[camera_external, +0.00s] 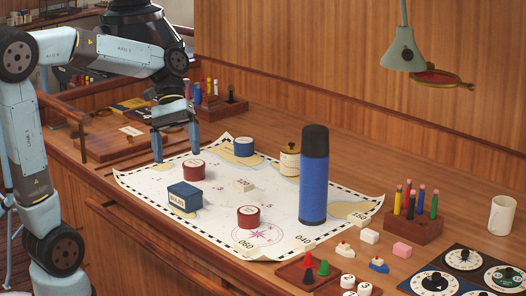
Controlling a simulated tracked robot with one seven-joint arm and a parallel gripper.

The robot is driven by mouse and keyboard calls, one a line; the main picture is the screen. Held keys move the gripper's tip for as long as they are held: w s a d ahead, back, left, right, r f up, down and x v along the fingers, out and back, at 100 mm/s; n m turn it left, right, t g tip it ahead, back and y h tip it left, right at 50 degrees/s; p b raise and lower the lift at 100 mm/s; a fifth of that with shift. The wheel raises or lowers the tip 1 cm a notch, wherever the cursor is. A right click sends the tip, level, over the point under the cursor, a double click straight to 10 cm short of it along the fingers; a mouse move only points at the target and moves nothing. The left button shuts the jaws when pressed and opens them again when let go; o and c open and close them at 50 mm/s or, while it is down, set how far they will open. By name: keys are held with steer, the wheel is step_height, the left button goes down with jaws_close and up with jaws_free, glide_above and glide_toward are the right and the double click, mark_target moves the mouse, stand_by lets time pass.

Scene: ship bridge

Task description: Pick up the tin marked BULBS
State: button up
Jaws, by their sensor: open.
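Several tins stand on the white chart (140,185), and their labels are too small to read, so I cannot tell which is marked BULBS. There is a blue box-shaped tin (185,198), a red round tin (193,172), another red round tin (248,219), a blue round tin (243,149) and a cream tin with a dark yellow lid (289,163). The cream tin is partly hidden by a tall blue flask (313,185). My gripper (176,157) is open and empty, fingers pointing down at the chart's far left, near the nearer-left red tin.
A wooden pencil holder (413,225), a white mug (502,215), a red tray (305,272) and dials (463,259) stand at right. A lamp (404,55) hangs above. The chart's left front is clear.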

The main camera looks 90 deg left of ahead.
steer(key=a+n+t+h, duration=0.4)
steer(key=a+n, duration=0.3)
steer(key=a, duration=0.8)
steer(key=s+a+r+n+t+h, duration=0.1)
steer(key=s+a+n+t, duration=0.3)
steer(key=a, duration=0.4)
steer(key=s+a+n+t, duration=0.1)
steer(key=s+a+t, duration=0.2)
steer(key=s+a, duration=0.4)
glide_toward(174, 186)
steer(key=w, duration=0.1)
steer(key=w+f, duration=0.1)
steer(key=shift+w+d, duration=0.3)
steer(key=shift+w, duration=0.05)
steer(key=x, duration=0.6)
steer(key=shift+d, duration=0.1)
steer(key=shift+r+x, duration=0.2)
steer(key=shift+x, duration=1.25)
steer(key=shift+r+x, duration=0.15)
steer(key=shift+x, duration=1.3)
steer(key=shift+c, duration=0.4)
steer(key=c, duration=1.1)
